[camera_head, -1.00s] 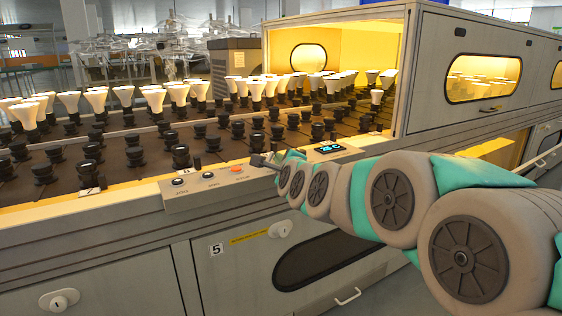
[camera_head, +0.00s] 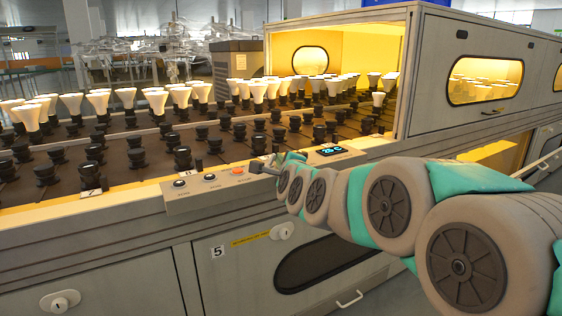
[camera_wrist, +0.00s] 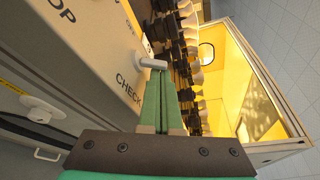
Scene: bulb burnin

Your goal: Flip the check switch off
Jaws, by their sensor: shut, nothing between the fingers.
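The check switch (camera_wrist: 151,63) is a short pale lever beside the "CHECK" label on the control panel (camera_wrist: 100,50) in the wrist view. It sticks out sideways in that picture. My gripper (camera_wrist: 160,74) is shut and empty. Its green fingertips are right at the lever's free end, touching it or very close; I cannot tell which. In the head view my gripper (camera_head: 262,166) is at the right end of the control panel (camera_head: 190,200), past the orange button (camera_head: 237,171), and the switch cannot be made out clearly there.
Two dark buttons (camera_head: 209,178) sit left of the orange one. Behind the panel stand rows of dark sockets (camera_head: 182,157) and white bulbs (camera_head: 180,95). A glowing chamber (camera_head: 350,45) rises at the right.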

